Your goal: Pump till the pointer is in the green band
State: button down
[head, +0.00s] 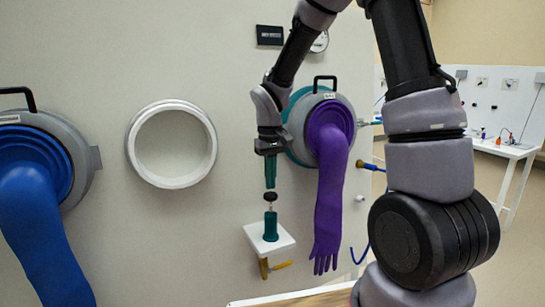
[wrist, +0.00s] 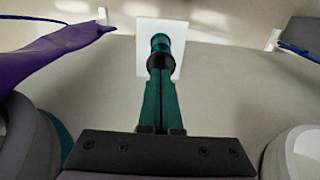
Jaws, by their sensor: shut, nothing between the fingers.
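The hand pump (head: 271,226) is a teal cylinder standing on a small white shelf (head: 284,241), with a black knob (head: 270,197) on top. My gripper (head: 270,186) points straight down just above the knob, its teal fingers together and empty. In the wrist view my fingertips (wrist: 161,76) line up with the knob (wrist: 160,60), with the teal pump body (wrist: 160,42) beyond it. Whether the tips touch the knob is hard to tell. A round white gauge (head: 320,43) is on the wall, partly hidden by my arm; its pointer and green band cannot be made out.
A purple glove (head: 329,205) hangs from a port right of the pump; it also shows in the wrist view (wrist: 60,42). A blue glove (head: 45,235) hangs at the left. An empty white ring port (head: 133,150) is between them. A yellow handle (head: 264,268) sits below the shelf.

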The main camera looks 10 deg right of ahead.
aim_at(270, 193)
notch_tip(270, 193, up, 8)
jog(key=shift+w+a+r, duration=0.1)
dwell(1.4)
jog(key=s+d+r+m+t+y, duration=0.1)
jog(key=s+d+r+m+t, duration=0.2)
jog(key=s+d+r, duration=0.2)
jog(key=s+d+r+m+t+y, duration=0.1)
jog(key=s+d+r+m+t, duration=0.3)
jog(key=s+r, duration=0.5)
jog(key=s+d, duration=0.1)
jog(key=s, duration=0.1)
jog(key=shift+s+d+r, duration=0.3)
jog(key=shift+s+d, duration=0.1)
